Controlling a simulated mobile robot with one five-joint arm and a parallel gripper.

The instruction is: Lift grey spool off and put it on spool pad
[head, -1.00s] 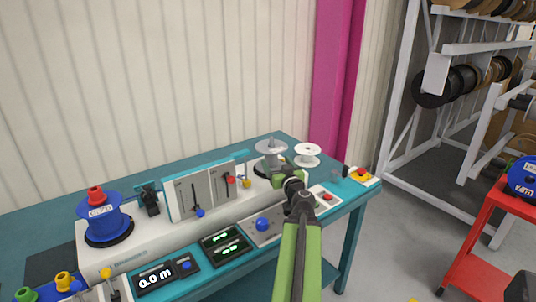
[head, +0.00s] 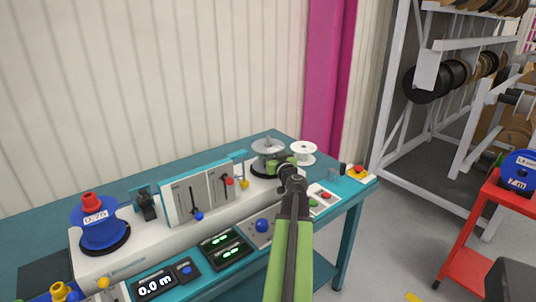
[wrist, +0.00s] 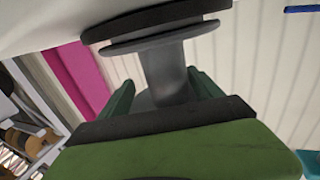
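The grey spool (head: 266,147) stands on a black disc at the right end of the white machine on the bench. My gripper (head: 282,162) is at its near right side. In the wrist view, the grey spool (wrist: 163,68) shows its core between my two green fingers (wrist: 160,90), with narrow gaps beside it. My gripper looks open around the core; contact is not clear. A flat dark pad (head: 40,276) lies on the bench at the far left; I cannot tell whether it is the spool pad.
A white spool (head: 303,149) stands just right of the grey one. A blue spool (head: 97,232) sits at the machine's left end. Levers and a panel (head: 183,205) stand between. A red cart (head: 490,225) and a reel rack (head: 430,120) are at the right.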

